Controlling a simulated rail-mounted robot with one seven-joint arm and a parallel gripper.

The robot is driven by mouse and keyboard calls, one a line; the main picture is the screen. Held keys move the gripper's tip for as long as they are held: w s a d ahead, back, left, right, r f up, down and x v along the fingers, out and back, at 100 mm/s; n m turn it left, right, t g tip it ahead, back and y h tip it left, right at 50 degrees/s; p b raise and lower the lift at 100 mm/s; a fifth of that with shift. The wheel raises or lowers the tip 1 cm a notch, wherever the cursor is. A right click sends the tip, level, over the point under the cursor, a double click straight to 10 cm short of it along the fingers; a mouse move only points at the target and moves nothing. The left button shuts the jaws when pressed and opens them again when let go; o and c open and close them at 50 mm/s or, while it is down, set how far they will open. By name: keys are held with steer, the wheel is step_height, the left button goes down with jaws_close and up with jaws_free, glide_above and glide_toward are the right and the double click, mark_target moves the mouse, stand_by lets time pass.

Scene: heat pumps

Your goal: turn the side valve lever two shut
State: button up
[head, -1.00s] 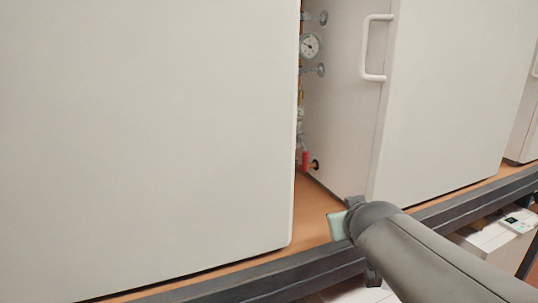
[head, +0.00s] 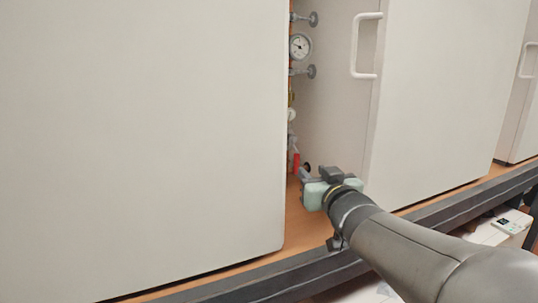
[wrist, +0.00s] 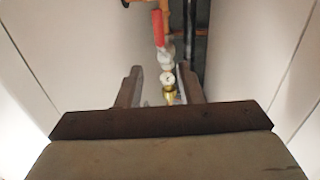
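A red valve lever (head: 296,162) hangs low on the pipework in the narrow gap between two white cabinets. It also shows in the wrist view (wrist: 158,28), upright at the top centre, joined to a grey valve body (wrist: 166,54). No number is readable on it. My gripper (head: 304,176) is at the mouth of the gap, just below and to the right of the lever in the head view. In the wrist view its two fingers (wrist: 160,82) are apart with nothing held between them. The lever appears beyond the fingertips, and no contact shows.
The left cabinet (head: 140,130) and right cabinet (head: 440,100) wall in the gap closely. A round gauge (head: 300,46) and grey valve handles sit higher on the pipework. A brass fitting (wrist: 170,94) shows between the fingers. A dark rail (head: 270,284) runs along the front.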

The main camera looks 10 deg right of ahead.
mark_target(297, 156)
steer(key=w, duration=0.4)
steer(key=w+a+p, duration=0.1)
steer(key=w, duration=0.3)
steer(key=w+p, duration=0.1)
steer(key=w, duration=0.3)
steer(key=shift+a, duration=0.3)
jaws_close()
